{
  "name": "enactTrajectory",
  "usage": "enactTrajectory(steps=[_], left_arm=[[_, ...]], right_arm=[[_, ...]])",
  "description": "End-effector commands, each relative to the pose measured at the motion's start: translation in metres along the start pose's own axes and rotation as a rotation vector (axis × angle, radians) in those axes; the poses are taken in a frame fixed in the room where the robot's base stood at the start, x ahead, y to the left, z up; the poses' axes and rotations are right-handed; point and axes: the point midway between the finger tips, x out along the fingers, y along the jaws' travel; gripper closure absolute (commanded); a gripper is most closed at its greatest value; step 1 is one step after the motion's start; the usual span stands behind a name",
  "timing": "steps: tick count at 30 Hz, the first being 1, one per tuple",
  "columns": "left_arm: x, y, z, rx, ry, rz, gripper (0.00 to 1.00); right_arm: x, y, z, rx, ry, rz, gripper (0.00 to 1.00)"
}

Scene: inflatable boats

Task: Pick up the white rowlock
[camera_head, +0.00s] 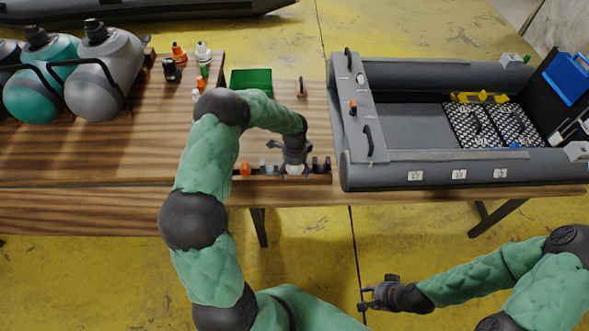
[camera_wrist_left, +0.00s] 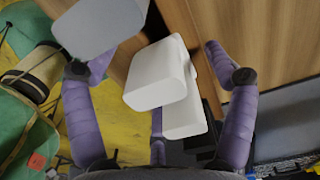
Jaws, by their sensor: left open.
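The white rowlock (camera_head: 295,171) stands in a row of rowlocks near the table's front edge in the head view, partly hidden by my left gripper (camera_head: 294,158). In the left wrist view the white rowlock (camera_wrist_left: 157,76) shows large, with its block-like top between the spread purple fingers of my left gripper (camera_wrist_left: 150,62). The fingers are open around it, and I see no clear contact. My right gripper (camera_head: 368,297) is open and empty, low in front of the table.
An orange rowlock (camera_head: 245,169) and grey ones stand left of the white one, black ones (camera_head: 316,163) right of it. A grey block (camera_wrist_left: 98,24) is close to the left finger. The grey boat (camera_head: 415,170) lies to the right; a green box (camera_head: 251,80) is behind.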

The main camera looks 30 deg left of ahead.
Motion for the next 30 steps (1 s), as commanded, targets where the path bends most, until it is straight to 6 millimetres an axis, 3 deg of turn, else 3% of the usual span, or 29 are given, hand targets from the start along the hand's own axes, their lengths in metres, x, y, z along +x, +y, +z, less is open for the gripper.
enactTrajectory(steps=[4, 11, 23, 30], left_arm=[[-0.002, 0.000, 0.000, 0.000, 0.000, -0.001, 0.19], [-0.002, 0.000, 0.000, 0.000, 0.000, -0.001, 0.83], [-0.003, 0.000, 0.000, 0.000, 0.000, 0.000, 0.83], [-0.019, -0.001, 0.000, 0.000, 0.000, -0.002, 0.83]], right_arm=[[-0.001, 0.000, 0.000, 0.000, 0.001, 0.000, 0.60], [-0.001, 0.000, 0.000, 0.000, 0.001, 0.000, 0.60], [-0.002, -0.001, 0.000, 0.000, 0.001, 0.000, 0.60], [-0.014, -0.005, 0.000, 0.000, 0.000, 0.000, 0.60]])
